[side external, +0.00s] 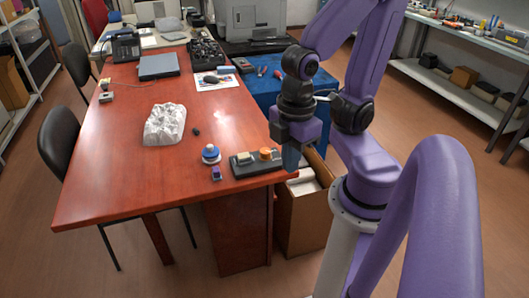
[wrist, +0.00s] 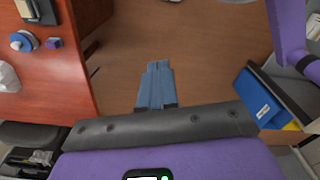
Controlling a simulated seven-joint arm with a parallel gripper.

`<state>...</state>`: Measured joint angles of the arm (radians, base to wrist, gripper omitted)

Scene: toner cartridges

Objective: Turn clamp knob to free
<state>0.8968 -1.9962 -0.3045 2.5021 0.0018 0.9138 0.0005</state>
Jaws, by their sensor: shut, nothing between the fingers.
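A dark grey fixture (side external: 259,170) lies on the near right corner of the red desk. It carries a round orange knob (side external: 265,153) and a beige block (side external: 244,157); I cannot tell from its look whether the orange knob is the clamp knob. In the wrist view the fixture (wrist: 46,14) is cut off by the top edge, and the orange knob is not seen. My gripper (side external: 291,168) is shut and empty, pointing down just right of the fixture and apart from it. Its closed fingers (wrist: 157,68) show over the floor, beyond the desk edge.
A blue and white round piece (side external: 210,154) and a small purple cube (side external: 216,173) stand left of the fixture. A crumpled white object (side external: 165,124) lies farther left. An open cardboard box (side external: 303,212) stands on the floor beside the desk. The desk's left front is clear.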

